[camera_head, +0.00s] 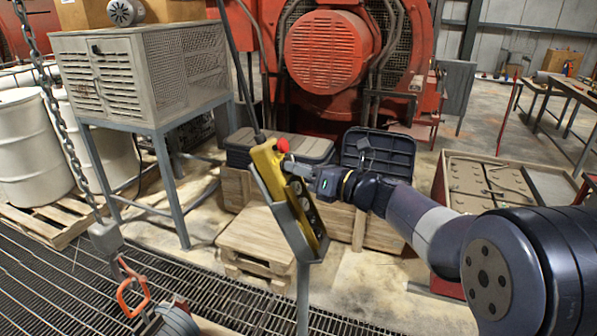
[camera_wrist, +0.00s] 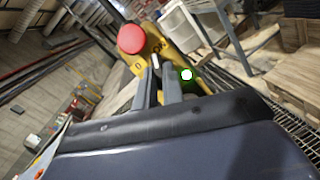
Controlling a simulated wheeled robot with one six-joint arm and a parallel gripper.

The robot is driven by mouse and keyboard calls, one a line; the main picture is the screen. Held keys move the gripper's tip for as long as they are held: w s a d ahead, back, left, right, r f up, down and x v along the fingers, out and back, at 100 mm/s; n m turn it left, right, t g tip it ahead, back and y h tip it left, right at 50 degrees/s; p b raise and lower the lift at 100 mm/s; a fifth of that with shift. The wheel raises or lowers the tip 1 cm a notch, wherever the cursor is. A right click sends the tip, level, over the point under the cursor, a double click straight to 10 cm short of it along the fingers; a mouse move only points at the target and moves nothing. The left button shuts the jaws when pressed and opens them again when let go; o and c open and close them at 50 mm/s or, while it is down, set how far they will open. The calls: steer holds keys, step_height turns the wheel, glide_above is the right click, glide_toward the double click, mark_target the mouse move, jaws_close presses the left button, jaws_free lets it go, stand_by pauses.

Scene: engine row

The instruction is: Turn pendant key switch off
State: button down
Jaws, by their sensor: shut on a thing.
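The yellow pendant (camera_head: 268,160) sits in a grey holder on a post in the head view, tilted, with a red stop button (camera_head: 283,145) near its top. The pendant (camera_wrist: 165,48) also shows in the wrist view, with the red button (camera_wrist: 131,39) and "0" and "ON" marks. My gripper (camera_head: 292,166) reaches it from the right, just below the red button. In the wrist view my gripper (camera_wrist: 157,75) has its fingers close together on the key switch (camera_wrist: 156,62), a small pale piece between the fingertips. The fingers hide most of the switch, so its exact angle is unclear.
A grey cabinet (camera_head: 150,75) on a stand is at the left. A wooden pallet box (camera_head: 258,240) and dark cases (camera_head: 280,148) stand behind the post. A chain with an orange hook (camera_head: 133,290) hangs at the lower left. Metal grating (camera_head: 200,295) covers the near floor.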

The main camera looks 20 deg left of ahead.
steer(key=n+b, duration=0.1)
steer(key=n+g+b, duration=0.1)
steer(key=n, duration=0.1)
steer(key=shift+w+f+y, duration=0.15)
steer(key=shift+f+y, duration=0.15)
steer(key=shift+y, duration=0.1)
steer(key=n+g, duration=0.1)
steer(key=n, duration=0.1)
steer(key=n+g+b, duration=0.1)
steer(key=shift+w+d+r+n, duration=0.1)
steer(key=shift+w+n, duration=0.05)
steer(key=shift+n, duration=0.25)
steer(key=n+g, duration=0.1)
steer(key=n, duration=0.1)
steer(key=n+g, duration=0.2)
steer(key=shift+w+r+n, duration=0.15)
steer(key=shift+w+n, duration=0.05)
steer(key=shift+n, duration=0.1)
steer(key=shift+n+g+p, duration=0.3)
steer(key=shift+n+g, duration=0.6)
steer(key=shift+n, duration=1.1)
steer(key=c, duration=1.5)
jaws_free()
steer(key=shift+w+d, duration=0.1)
